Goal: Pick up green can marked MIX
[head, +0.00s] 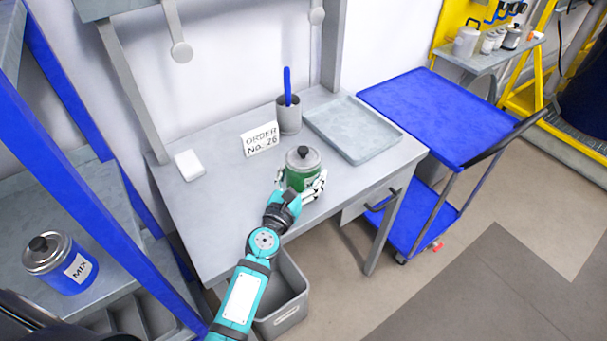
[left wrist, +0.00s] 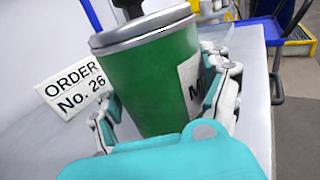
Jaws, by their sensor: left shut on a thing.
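The green can (head: 301,176) has a grey metal lid with a black knob and is upright at the front part of the grey workbench (head: 220,221). My left gripper (head: 303,188) is shut around the can, with fingers on both sides. In the left wrist view the can (left wrist: 152,85) fills the middle, with a white label partly hidden by a finger; an "M" shows. The left gripper (left wrist: 165,110) also shows there. I cannot tell whether the can's base touches the bench. My right gripper is not in view.
An order card (head: 260,139), a grey cup (head: 289,117) with a blue stick, a white block (head: 189,165) and a grey tray (head: 380,150) are on the bench. A blue MIX can (head: 62,264) stands on the left shelf. A blue cart (head: 430,110) is at right, a grey bin (head: 283,316) below.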

